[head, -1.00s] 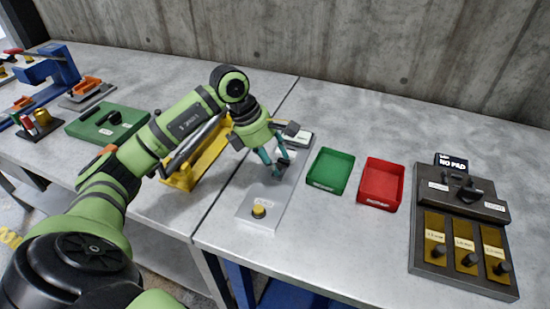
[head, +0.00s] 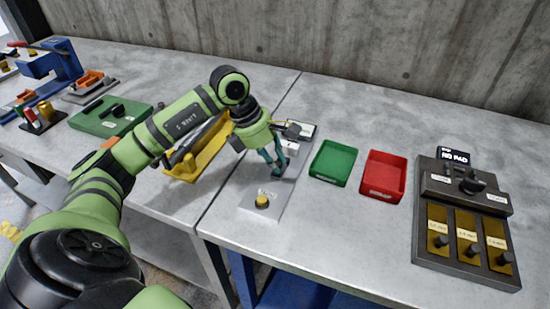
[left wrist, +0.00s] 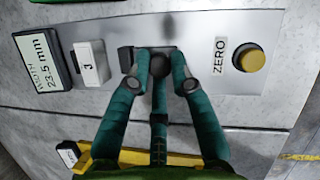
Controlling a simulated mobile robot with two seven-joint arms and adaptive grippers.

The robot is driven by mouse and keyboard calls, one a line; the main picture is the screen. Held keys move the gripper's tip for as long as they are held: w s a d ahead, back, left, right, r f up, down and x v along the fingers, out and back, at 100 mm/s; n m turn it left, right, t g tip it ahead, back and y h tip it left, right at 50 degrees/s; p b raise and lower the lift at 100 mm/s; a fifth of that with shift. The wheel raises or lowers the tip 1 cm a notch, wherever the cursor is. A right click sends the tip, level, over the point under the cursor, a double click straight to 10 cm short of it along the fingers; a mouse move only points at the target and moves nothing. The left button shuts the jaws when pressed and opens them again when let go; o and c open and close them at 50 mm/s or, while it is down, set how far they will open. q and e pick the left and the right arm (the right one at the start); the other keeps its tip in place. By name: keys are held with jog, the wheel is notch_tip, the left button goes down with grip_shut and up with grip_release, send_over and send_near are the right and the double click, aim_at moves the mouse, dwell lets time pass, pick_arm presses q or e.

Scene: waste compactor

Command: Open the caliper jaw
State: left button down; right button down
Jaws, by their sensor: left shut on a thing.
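The caliper's long grey plate (head: 270,200) lies on the bench in the head view, running from a display (head: 303,129) at its far end to a yellow button (head: 262,201) at its near end. My left gripper (head: 277,170) reaches down over its middle. In the left wrist view its teal fingers (left wrist: 160,80) are shut on a dark round knob (left wrist: 159,65). A dark block (left wrist: 126,59) shows left of the knob, apart from a white block (left wrist: 91,62). The display (left wrist: 40,68) reads about 23.5 mm. The slider under the fingers is partly hidden. My right gripper is not in view.
A green tray (head: 350,178) and a red tray (head: 380,194) stand right of the caliper. A dark panel (head: 425,250) with gold slots is farther right. A yellow fixture (head: 210,155) is left, partly behind my arm. Bare bench lies behind the trays.

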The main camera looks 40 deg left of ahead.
pick_arm(q)
jog(key=shift+d+r, duration=0.1)
jog(key=shift+w, duration=0.1)
jog(key=c, duration=1.1)
grip_release()
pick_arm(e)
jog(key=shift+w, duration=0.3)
pick_arm(q)
jog(key=v, duration=1.2)
jog(key=shift+w, duration=0.1)
